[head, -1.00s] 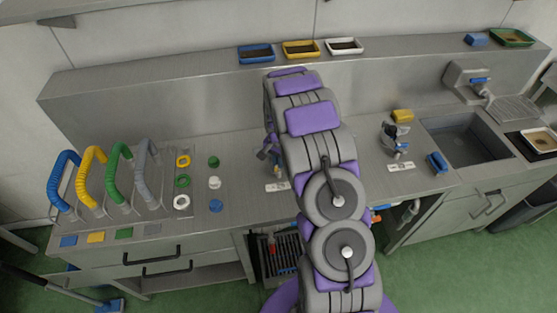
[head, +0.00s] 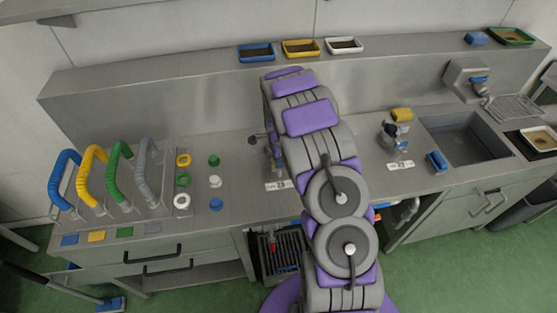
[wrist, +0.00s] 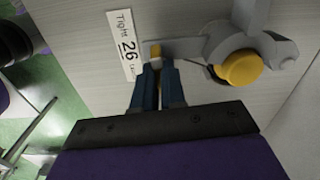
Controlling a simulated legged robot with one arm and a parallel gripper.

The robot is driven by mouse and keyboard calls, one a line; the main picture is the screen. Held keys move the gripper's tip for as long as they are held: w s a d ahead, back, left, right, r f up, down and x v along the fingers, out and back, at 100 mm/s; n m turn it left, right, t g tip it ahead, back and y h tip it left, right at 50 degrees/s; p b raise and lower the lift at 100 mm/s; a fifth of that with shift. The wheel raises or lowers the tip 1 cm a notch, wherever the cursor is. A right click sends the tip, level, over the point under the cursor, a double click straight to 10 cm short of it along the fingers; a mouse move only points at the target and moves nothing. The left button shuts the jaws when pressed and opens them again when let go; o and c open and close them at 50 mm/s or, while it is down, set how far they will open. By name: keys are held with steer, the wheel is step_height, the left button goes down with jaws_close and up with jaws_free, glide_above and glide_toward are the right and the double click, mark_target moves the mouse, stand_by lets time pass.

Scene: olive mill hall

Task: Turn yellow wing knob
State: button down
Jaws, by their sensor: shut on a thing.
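My gripper (wrist: 156,75), with two blue fingers, is shut on a small part with a yellow end and a pale grey section. This looks like a wing of the yellow wing knob (wrist: 155,50). A grey fitting (wrist: 262,18) with a round yellow cap (wrist: 240,68) stands just right of the fingertips in the wrist view.
A similar fitting (head: 394,138) with its own label (head: 400,165) stands to the right, near the sink (head: 465,137). Coloured hoses (head: 92,178) and small rings and knobs (head: 183,180) are on the left. Trays (head: 300,49) line the back ledge.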

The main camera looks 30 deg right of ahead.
steer(key=shift+w+r+m, duration=0.15)
steer(key=shift+w+m, duration=0.05)
steer(key=shift+m, duration=0.3)
steer(key=c, duration=1.4)
jaws_free()
steer(key=shift+o, duration=1)
steer(key=shift+s, duration=0.1)
step_height(320, 180, up, 17)
steer(key=p, duration=0.1)
